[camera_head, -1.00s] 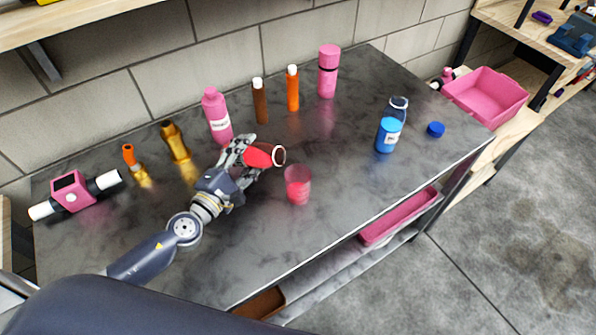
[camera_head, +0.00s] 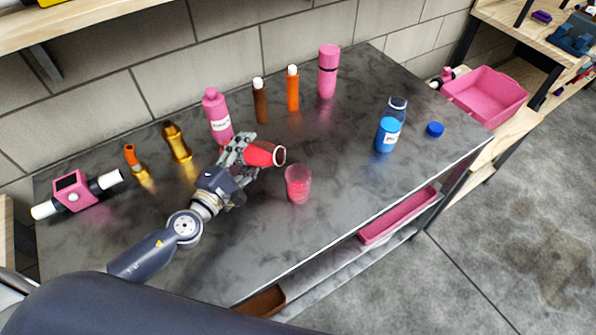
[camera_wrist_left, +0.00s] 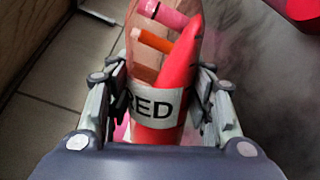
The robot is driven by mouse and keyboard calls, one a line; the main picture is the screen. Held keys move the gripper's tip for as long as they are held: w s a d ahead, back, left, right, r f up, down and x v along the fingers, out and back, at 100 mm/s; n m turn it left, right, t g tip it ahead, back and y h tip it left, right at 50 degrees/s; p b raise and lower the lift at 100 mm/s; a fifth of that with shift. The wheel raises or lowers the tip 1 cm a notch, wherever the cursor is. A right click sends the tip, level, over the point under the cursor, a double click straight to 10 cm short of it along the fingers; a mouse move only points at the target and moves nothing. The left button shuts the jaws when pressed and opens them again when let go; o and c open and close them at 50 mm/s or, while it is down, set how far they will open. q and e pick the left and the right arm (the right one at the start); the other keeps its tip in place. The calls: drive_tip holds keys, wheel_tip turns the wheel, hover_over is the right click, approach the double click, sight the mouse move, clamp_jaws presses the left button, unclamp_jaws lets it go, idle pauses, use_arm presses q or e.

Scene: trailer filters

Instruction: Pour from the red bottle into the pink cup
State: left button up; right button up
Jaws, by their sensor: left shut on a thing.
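My left gripper (camera_head: 240,155) is shut on the red bottle (camera_head: 263,154), which is tilted almost flat, its open mouth pointing right. In the left wrist view the bottle (camera_wrist_left: 165,75) is clear-walled, with red liquid lying along one side and a white label reading "RED". The fingers of my left gripper (camera_wrist_left: 160,108) press on both sides of it. The pink cup (camera_head: 298,183) stands upright on the table just right of and below the bottle's mouth, apart from it. It is see-through, with pinkish red in its lower part. My right gripper is not in view.
A pink bottle (camera_head: 217,115), brown bottle (camera_head: 260,102), orange bottle (camera_head: 292,90) and pink flask (camera_head: 328,72) stand behind on the dark table (camera_head: 340,150). A blue bottle (camera_head: 388,134) and blue cap (camera_head: 435,129) are at right. Gold items (camera_head: 176,143) stand at left.

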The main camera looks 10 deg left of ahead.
use_arm(q)
drive_tip(key=shift+a+r+m+p, duration=0.1)
drive_tip(key=shift+r+m+p, duration=0.3)
drive_tip(key=shift+r+p, duration=0.25)
idle(0.7)
drive_tip(key=shift+d+r+m+p, duration=0.2)
drive_tip(key=shift+r+m+p, duration=0.35)
drive_tip(key=shift+p, duration=0.5)
drive_tip(key=shift+d+r+m+p, duration=0.15)
drive_tip(key=shift+r+m+p, duration=0.4)
drive_tip(key=shift+p, duration=0.5)
idle(1.1)
